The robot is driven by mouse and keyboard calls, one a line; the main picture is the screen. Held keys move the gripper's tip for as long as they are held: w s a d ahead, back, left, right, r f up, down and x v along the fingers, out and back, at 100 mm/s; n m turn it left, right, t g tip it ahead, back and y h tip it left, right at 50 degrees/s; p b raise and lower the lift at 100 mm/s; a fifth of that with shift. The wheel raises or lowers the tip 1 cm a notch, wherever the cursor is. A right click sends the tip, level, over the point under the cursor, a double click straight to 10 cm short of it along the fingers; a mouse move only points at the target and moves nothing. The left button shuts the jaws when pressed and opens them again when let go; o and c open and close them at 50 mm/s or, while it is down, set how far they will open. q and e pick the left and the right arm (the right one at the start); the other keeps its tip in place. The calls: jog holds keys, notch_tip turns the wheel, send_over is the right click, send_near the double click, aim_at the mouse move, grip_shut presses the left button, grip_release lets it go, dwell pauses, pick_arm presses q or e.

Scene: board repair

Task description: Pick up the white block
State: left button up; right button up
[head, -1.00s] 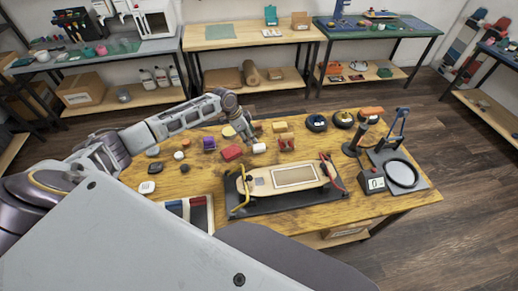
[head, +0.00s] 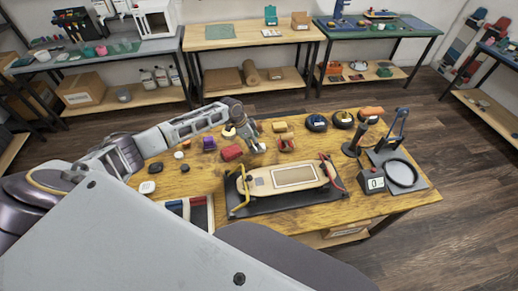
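My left gripper (head: 257,144) is over the wooden worktable, pointing down, between the red block (head: 231,152) and the small red-and-tan item (head: 286,142). It is where the white block lay in the earlier frame. The fingers cover that spot, so the white block is mostly or wholly hidden. I cannot tell whether the fingers touch it, or whether they are open or shut. My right gripper is not in view.
A skateboard deck (head: 290,177) lies on a black mat just in front of the gripper. A yellow block (head: 281,127) and dark round wheels (head: 316,123) are behind and to the right. A purple block (head: 209,143) is left.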

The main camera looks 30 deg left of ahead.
pick_arm(q)
jog(key=shift+x, duration=2.1)
jog(key=c, duration=1.1)
